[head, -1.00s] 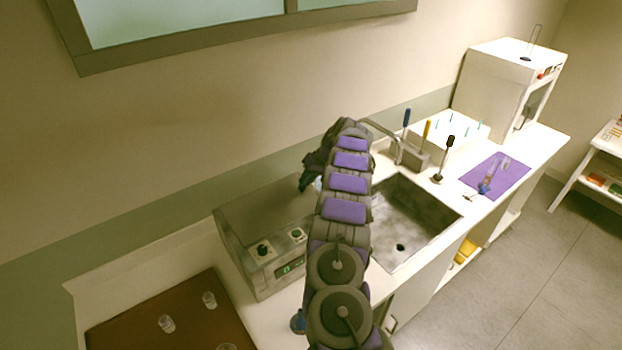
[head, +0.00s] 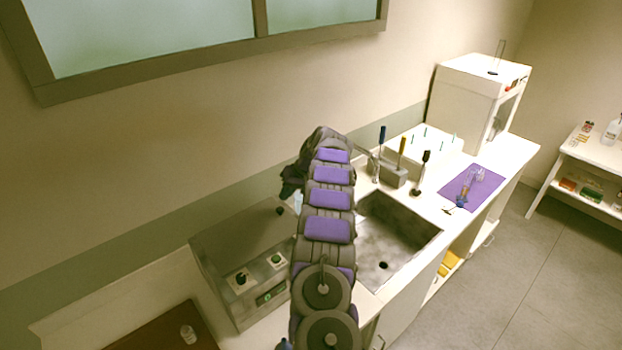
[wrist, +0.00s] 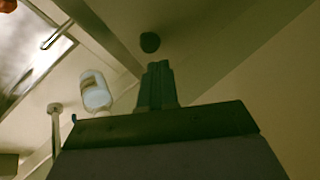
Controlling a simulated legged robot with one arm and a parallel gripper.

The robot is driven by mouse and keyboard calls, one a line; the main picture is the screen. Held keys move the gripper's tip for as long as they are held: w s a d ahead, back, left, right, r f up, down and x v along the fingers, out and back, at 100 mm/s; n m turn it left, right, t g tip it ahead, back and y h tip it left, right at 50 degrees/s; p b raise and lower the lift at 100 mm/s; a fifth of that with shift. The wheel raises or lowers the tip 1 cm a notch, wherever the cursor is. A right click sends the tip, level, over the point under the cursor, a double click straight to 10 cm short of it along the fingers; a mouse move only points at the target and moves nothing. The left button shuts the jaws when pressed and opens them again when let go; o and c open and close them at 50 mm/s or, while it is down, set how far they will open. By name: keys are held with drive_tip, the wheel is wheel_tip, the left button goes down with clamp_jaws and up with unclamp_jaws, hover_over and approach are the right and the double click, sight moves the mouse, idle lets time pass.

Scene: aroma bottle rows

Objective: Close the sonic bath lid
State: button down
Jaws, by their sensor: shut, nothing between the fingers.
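The sonic bath (head: 250,287) is a grey box with knobs and a small green display on its front panel, left of the sink in the head view. Its flat lid (head: 235,228) looks lowered over the top; I cannot tell whether it is fully seated. A dark round knob (head: 282,210) stands on the lid and also shows in the wrist view (wrist: 150,42). My gripper (head: 288,190) is just above and beyond the knob in the head view, partly hidden by my arm. In the wrist view my gripper (wrist: 157,68) is shut and empty, apart from the knob.
The sink (head: 395,238) lies right of my arm. A white bottle (wrist: 97,92) stands near the gripper in the wrist view. A tool holder (head: 388,174), a purple mat (head: 485,192) and a white cabinet (head: 465,100) are farther right. A brown tray (head: 150,335) is at lower left.

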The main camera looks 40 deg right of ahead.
drive_tip(key=s+d+r+p, duration=0.3)
drive_tip(key=d+r, duration=0.2)
drive_tip(key=d, duration=0.3)
idle(0.4)
